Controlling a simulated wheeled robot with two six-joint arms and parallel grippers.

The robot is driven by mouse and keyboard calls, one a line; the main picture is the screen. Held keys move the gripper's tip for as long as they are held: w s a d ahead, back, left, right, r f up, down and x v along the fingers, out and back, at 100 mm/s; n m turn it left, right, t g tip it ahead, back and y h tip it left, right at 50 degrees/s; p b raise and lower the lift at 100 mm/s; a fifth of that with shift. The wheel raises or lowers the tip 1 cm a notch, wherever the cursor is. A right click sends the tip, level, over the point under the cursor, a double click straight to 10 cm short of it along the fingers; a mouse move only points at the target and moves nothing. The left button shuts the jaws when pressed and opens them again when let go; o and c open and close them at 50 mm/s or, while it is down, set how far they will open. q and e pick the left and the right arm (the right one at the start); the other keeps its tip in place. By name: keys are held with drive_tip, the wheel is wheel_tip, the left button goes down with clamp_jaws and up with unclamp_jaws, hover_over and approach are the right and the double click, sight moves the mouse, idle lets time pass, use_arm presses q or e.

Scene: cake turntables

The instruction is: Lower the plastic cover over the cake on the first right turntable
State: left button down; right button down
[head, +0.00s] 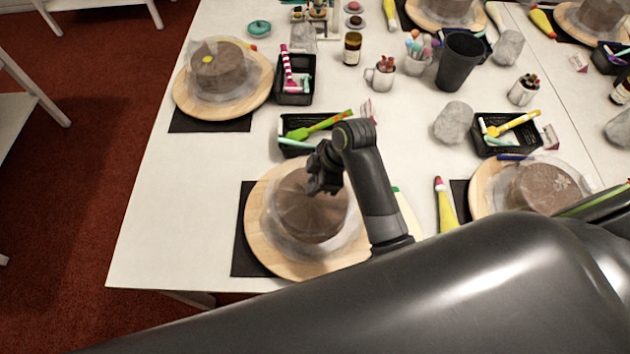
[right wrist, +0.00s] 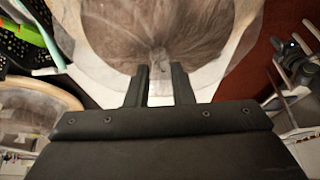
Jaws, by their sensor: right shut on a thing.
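A brown cake (head: 308,212) stands on a round wooden turntable (head: 257,235) at the front edge of the table. A translucent plastic cover (head: 283,236) lies crumpled around the cake's sides. My right gripper (head: 322,178) is at the cake's upper right, pointing down. In the right wrist view, the cover (right wrist: 215,75) spreads around the cake (right wrist: 150,25). The fingers of my right gripper (right wrist: 160,80) are shut on a pinch of the cover. How far the cover reaches over the cake's top is hard to tell. My left gripper is not in view.
Another covered cake (head: 540,188) stands on a turntable at the right, and one (head: 218,70) at the upper left. A black tray of tools (head: 283,122) sits just behind the front turntable. A yellow piping bag (head: 446,205) lies to the right. Bare table (head: 160,200) is at the left.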

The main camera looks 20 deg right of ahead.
drive_tip(key=shift+s+f, duration=0.1)
drive_tip(key=shift+f, duration=0.35)
idle(0.5)
drive_tip(key=c, duration=1.2)
unclamp_jaws()
drive_tip(key=shift+r, duration=0.1)
wheel_tip(320, 180, up, 2)
drive_tip(key=p, duration=0.3)
drive_tip(key=shift+r, duration=2.45)
drive_tip(key=shift+f, duration=0.1)
